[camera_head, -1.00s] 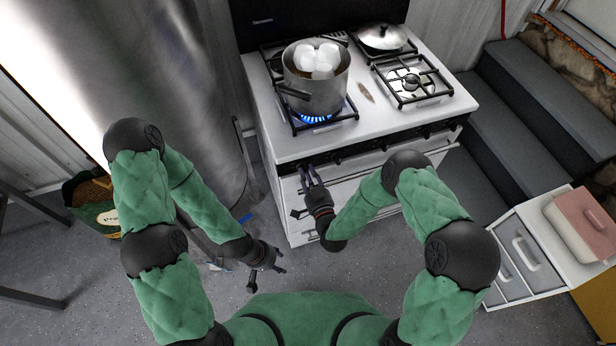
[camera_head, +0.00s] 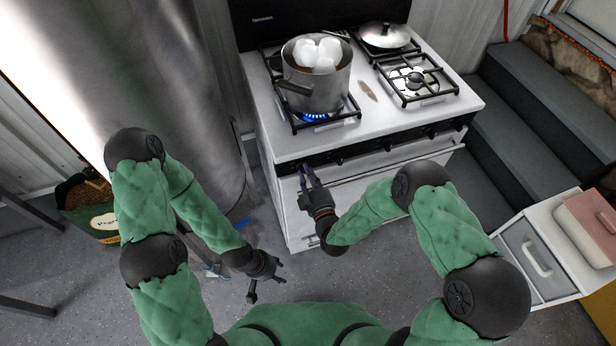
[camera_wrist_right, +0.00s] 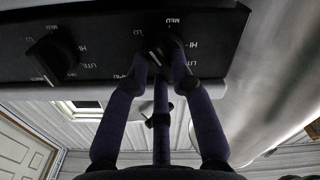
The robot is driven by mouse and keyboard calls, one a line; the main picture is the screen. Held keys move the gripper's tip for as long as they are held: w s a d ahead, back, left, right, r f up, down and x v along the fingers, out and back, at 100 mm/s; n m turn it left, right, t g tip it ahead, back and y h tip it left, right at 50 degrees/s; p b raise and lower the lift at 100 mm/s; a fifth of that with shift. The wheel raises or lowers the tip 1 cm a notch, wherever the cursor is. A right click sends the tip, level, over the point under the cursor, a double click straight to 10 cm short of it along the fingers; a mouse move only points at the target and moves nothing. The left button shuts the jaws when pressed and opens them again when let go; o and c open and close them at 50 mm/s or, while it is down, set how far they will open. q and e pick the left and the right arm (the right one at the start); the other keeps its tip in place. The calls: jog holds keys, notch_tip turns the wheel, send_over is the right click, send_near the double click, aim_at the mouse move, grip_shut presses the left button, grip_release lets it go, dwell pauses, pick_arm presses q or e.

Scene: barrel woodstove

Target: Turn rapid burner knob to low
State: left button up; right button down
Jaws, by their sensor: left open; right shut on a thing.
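My right gripper (camera_head: 307,171) is at the left end of the stove's front control panel (camera_head: 322,160). In the right wrist view its fingers (camera_wrist_right: 160,58) are shut on a dark burner knob (camera_wrist_right: 157,48). Printed marks such as MED, LO, HI and LITE surround the knob, partly covered by the fingers. The knob's exact pointer setting is hard to read. A second knob (camera_wrist_right: 53,57) sits to its left in that view, untouched. My left gripper (camera_head: 268,284) is open and empty, low above the floor.
A lidded pan (camera_head: 385,36) stands at the stove's back right, with an empty burner (camera_head: 415,80) in front. A metal barrel (camera_head: 150,80) stands left. Grey steps (camera_head: 520,100) and a small drawer cabinet (camera_head: 535,255) are on the right. A sack (camera_head: 90,210) lies left.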

jog(key=shift+s+a+n+b, duration=0.1)
jog(key=shift+n+b, duration=0.6)
jog(key=shift+n, duration=1)
jog(key=c, duration=1.1)
grip_release()
jog(key=shift+o, duration=0.2)
jog(key=v, duration=1.2)
